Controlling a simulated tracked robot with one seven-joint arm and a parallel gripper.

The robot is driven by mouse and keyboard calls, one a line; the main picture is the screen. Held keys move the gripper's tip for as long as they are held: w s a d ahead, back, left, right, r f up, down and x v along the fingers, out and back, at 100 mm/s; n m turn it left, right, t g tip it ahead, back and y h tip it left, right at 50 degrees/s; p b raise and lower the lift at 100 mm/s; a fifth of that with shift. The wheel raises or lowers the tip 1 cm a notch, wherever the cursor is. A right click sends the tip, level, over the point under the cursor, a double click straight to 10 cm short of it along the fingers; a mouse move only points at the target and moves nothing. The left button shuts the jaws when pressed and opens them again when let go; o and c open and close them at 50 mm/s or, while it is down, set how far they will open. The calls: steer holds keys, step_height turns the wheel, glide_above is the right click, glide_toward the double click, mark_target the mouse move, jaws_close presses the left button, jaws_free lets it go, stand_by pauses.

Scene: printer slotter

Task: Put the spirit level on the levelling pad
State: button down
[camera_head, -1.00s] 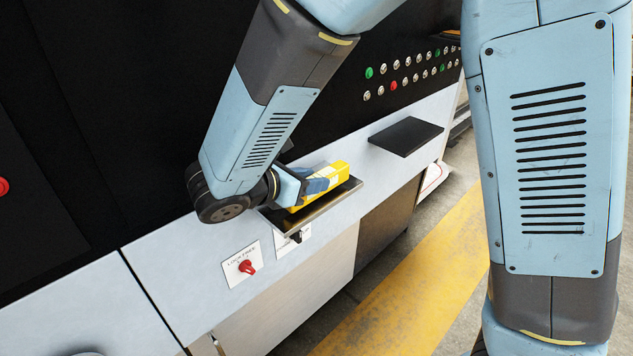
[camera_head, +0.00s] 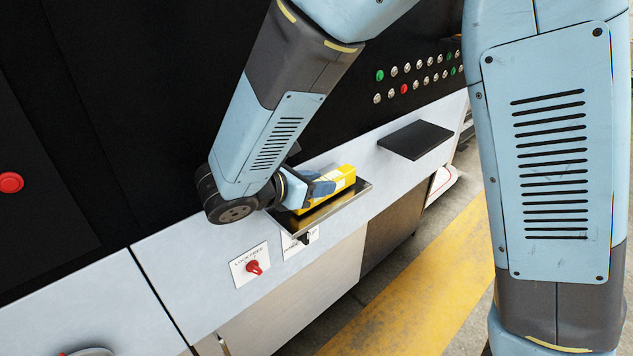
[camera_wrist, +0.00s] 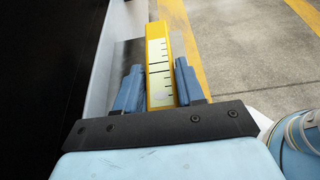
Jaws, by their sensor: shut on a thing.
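The spirit level (camera_head: 343,178) is a yellow bar with a pale marked face. My gripper (camera_head: 317,188) is shut on it, one blue finger on each side. In the wrist view the level (camera_wrist: 158,63) points away from my gripper (camera_wrist: 160,88), between the fingers. The level is over a dark, metal-edged shelf (camera_head: 350,202) on the machine front; I cannot tell if it touches it. A second flat black plate (camera_head: 416,139) juts out farther right, with nothing on it. Neither is labelled as the levelling pad. My forearm and wrist hide the shelf's left end.
Below the shelf are a red knob (camera_head: 253,267) on a white label and a dark knob (camera_head: 306,238). Rows of coloured buttons (camera_head: 404,89) line the black panel behind. A red button (camera_head: 11,183) is at the far left. Open floor with a yellow stripe (camera_head: 400,290) lies to the right.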

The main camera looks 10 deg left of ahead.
steer(key=shift+f, duration=0.4)
steer(key=c, duration=0.6)
jaws_free()
steer(key=v, duration=1.3)
steer(key=w+d+r+m+g+y, duration=0.1)
steer(key=d+r+m+g, duration=0.2)
steer(key=d, duration=0.4)
steer(key=w+d+r+m+g, duration=0.1)
steer(key=w+d+m+g, duration=0.1)
steer(key=d+m, duration=0.45)
steer(key=w+d+r+m+g+y, duration=0.1)
steer(key=d+r+m+g, duration=0.15)
steer(key=d, duration=0.65)
steer(key=s+d+r+m+t+y, duration=0.1)
steer(key=s+d+r+m+y, duration=0.1)
steer(key=d+m, duration=0.6)
steer(key=s+d+r+m+t+y, duration=0.1)
steer(key=s+d+m+t+y, duration=0.1)
steer(key=s+d+m+y, duration=0.2)
steer(key=d+m+y, duration=0.1)
steer(key=d+m, duration=0.2)
steer(key=d, duration=0.1)
steer(key=shift+r+m, duration=0.35)
steer(key=shift+m, duration=0.05)
